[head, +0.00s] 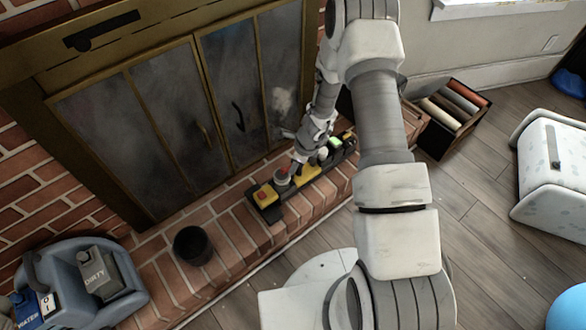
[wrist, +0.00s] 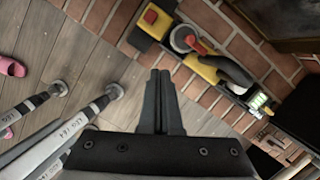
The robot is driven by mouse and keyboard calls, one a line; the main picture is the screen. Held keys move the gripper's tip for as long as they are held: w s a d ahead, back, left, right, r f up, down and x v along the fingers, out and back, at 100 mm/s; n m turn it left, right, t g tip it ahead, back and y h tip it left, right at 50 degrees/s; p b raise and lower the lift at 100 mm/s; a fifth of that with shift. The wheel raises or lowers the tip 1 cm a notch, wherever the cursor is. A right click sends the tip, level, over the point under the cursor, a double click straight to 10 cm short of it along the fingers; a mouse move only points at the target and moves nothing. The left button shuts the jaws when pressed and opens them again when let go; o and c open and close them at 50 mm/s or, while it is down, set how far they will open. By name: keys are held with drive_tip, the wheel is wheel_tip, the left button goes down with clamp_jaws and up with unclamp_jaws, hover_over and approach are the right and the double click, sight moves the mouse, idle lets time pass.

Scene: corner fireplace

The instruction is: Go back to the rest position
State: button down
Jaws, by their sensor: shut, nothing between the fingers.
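My gripper (head: 296,166) is above the brick hearth in the head view, in front of the fireplace doors. In the wrist view its two dark fingers (wrist: 160,74) are together with nothing between them. A black rack (head: 268,212) lies along the hearth near the gripper. It bears a yellow box with a red button (head: 265,195), a round grey piece with a red part (head: 281,177) and a yellow-and-black tool (head: 308,173). In the head view the gripper partly overlaps the rack; in the wrist view the fingertips are apart from its pieces.
A dark cup (head: 193,245) stands on the hearth, left of the rack. A blue cleaning machine (head: 75,285) is at lower left. A box of coloured rolls (head: 448,118) stands beyond the hearth's right end. A white container (head: 552,175) is at right. Wooden floor (head: 480,215) lies open between.

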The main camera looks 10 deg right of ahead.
drive_tip(key=shift+s+r, duration=0.15)
drive_tip(key=shift+r, duration=0.25)
wheel_tip(320, 180, up, 28)
drive_tip(key=s+a+n+t, duration=0.2)
drive_tip(key=n, duration=0.9)
drive_tip(key=s+d+r+n+t+h, duration=0.1)
drive_tip(key=s+d+r+n, duration=0.2)
drive_tip(key=s+r+n, duration=0.65)
drive_tip(key=s+d+r+n+t+h, duration=0.1)
drive_tip(key=s+d+r+n+h, duration=0.2)
drive_tip(key=s+r, duration=0.65)
wheel_tip(320, 180, up, 16)
drive_tip(key=s+y+p, duration=0.1)
drive_tip(key=s+p, duration=0.1)
drive_tip(key=p, duration=1.6)
drive_tip(key=shift+s+a+f+n, duration=0.15)
drive_tip(key=shift+s+f+n, duration=0.1)
drive_tip(key=shift+n, duration=0.1)
